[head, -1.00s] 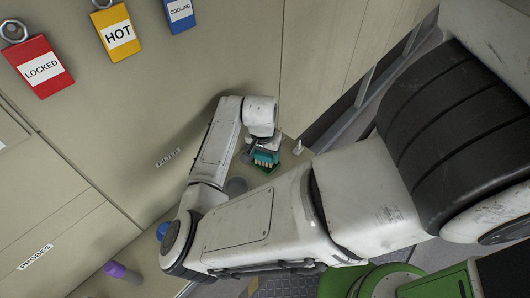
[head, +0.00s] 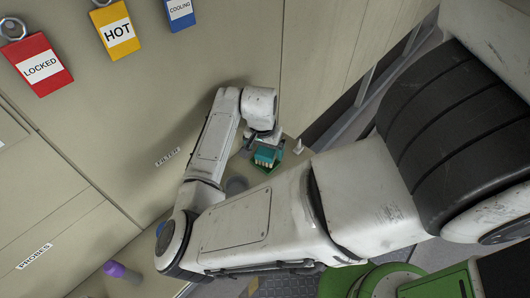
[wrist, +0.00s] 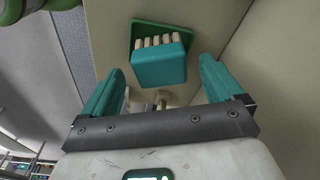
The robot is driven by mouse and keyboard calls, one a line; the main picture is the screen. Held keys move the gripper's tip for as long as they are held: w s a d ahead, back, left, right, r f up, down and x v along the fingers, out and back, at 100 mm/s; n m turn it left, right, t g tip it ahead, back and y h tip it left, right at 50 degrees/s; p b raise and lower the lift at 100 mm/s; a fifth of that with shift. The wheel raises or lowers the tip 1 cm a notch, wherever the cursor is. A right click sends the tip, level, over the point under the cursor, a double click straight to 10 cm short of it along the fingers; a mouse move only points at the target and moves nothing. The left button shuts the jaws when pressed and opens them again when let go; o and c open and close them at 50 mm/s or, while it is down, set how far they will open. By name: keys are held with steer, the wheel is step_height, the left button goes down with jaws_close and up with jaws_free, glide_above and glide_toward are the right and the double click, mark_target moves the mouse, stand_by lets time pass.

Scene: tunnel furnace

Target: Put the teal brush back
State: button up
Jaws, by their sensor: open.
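The teal brush (wrist: 158,66) has a teal block, pale bristles and a short wooden handle. In the wrist view its bristles face the green tray (wrist: 143,27) and its handle points toward my gripper (wrist: 163,70). My gripper is open, with a teal finger on each side of the handle and a gap to each. The brush (head: 266,154) and the green tray (head: 262,168) also show in the head view, below my gripper (head: 262,138). The brush appears to rest on the tray, though the contact is partly hidden.
The tray sits on a beige ledge against a panel with a "FILTER" label (head: 168,156). A small white object (head: 298,147) stands right of the tray. A grey round item (head: 236,185) and a purple-topped item (head: 122,271) are to the left.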

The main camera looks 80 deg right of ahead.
mark_target(263, 156)
step_height(263, 156, up, 10)
steer(key=a, duration=0.1)
steer(key=shift+w+a+f+b, duration=0.15)
steer(key=shift+a+f+b, duration=0.1)
steer(key=shift+b, duration=0.15)
steer(key=shift+c, duration=0.3)
stand_by(1.2)
